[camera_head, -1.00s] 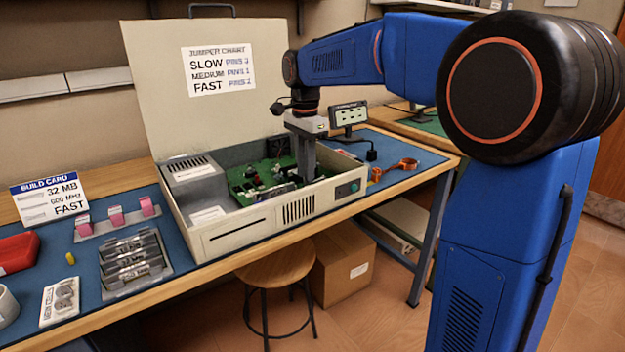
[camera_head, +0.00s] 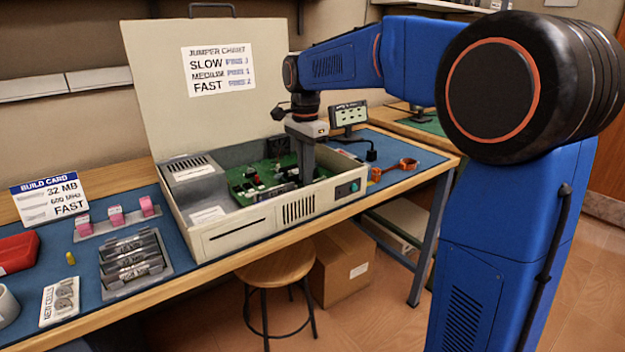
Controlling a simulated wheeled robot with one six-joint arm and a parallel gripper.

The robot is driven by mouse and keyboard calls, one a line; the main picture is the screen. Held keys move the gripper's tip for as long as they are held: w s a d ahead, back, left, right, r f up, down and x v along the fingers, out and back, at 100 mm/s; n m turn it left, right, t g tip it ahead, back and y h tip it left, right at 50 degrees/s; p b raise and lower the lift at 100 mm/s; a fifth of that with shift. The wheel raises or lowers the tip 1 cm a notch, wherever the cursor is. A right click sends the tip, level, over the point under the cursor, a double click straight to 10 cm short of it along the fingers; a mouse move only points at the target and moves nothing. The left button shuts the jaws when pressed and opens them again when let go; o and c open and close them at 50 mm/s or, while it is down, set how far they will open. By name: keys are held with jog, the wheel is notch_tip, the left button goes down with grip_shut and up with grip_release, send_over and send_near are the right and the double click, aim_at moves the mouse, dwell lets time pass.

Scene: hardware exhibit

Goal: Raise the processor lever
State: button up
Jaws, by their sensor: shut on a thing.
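The open computer case (camera_head: 225,238) stands on the blue bench mat with its lid raised. Inside it lies the green circuit board (camera_head: 238,187) with small white, red and dark parts. My gripper (camera_head: 308,178) points straight down into the right part of the case, over the board. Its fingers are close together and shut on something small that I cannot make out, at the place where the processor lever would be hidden. The processor and its lever are too small and covered to tell apart.
The raised lid (camera_head: 215,100) stands behind the case. Left of the case are a build card (camera_head: 50,198), pink parts (camera_head: 115,215), memory modules (camera_head: 130,262) and a red bin (camera_head: 16,252).

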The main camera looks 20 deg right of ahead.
jog(key=shift+w+d+r, duration=0.1)
jog(key=shift+d+r, duration=0.2)
jog(key=shift+r, duration=0.35)
jog(key=shift+w+d+r, duration=0.1)
jog(key=shift+d+r, duration=0.2)
jog(key=shift+r, duration=0.35)
dwell(0.5)
jog(key=shift+w+d+r, duration=0.3)
jog(key=shift+d+r, duration=0.6)
jog(key=shift+d, duration=0.05)
dwell(1.2)
jog(key=o, duration=0.4)
jog(key=shift+o, duration=0.2)
notch_tip(320, 180, up, 7)
jog(key=a, duration=0.1)
jog(key=shift+s+a, duration=0.2)
jog(key=shift+s, duration=0.05)
dwell(0.9)
dwell(0.4)
